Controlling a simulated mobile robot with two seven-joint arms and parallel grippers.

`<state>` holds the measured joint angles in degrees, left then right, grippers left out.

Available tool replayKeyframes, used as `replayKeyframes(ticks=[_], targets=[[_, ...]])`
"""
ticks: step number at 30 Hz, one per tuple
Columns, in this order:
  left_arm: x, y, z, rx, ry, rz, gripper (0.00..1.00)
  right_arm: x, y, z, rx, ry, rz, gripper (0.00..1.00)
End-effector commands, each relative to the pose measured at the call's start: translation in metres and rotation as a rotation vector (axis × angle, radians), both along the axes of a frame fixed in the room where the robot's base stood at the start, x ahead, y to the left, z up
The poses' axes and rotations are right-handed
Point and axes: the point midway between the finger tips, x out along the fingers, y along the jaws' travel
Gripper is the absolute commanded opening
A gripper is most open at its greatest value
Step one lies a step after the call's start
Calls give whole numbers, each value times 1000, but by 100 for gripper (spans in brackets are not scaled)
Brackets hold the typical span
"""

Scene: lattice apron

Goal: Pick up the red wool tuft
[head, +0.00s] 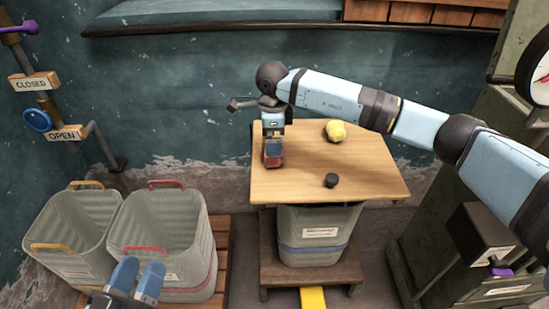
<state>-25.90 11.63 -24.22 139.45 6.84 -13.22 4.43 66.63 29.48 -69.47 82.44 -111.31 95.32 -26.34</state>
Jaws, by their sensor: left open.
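The red wool tuft (273,162) is a small dark red lump at the left side of the wooden table (300,187). My right arm reaches in from the right across the back of the table, and its gripper (273,152) points down right at the tuft. My left gripper (139,267) is open and empty at the bottom left, in front of the bin with red handles (197,232).
A yellow lump (336,131) and a small dark cylinder (331,180) are on the table. A bin with yellow handles (45,225) stands at the left. A blue-striped bin (320,250) stands under the table. The table's front left is clear.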

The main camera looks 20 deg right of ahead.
Motion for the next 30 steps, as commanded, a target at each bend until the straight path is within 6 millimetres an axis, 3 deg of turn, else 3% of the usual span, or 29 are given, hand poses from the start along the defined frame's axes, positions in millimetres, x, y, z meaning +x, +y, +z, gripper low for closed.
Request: replayKeyframes(ticks=[9,19,20,24,30], targets=[[2,-2,-29,41,75,-25,43,-3,-4,-45,1,2,0,100],[2,-3,-32,49,91,-30,43,-2,-4,-51,1,1,0,100],[2,-3,-32,49,91,-30,43,-2,-4,-51,1,1,0,98],[2,-3,-31,48,90,-30,43,-2,-4,-51,1,1,0,66],[2,-3,-31,47,90,-29,43,-2,-4,-51,1,1,0,65]])
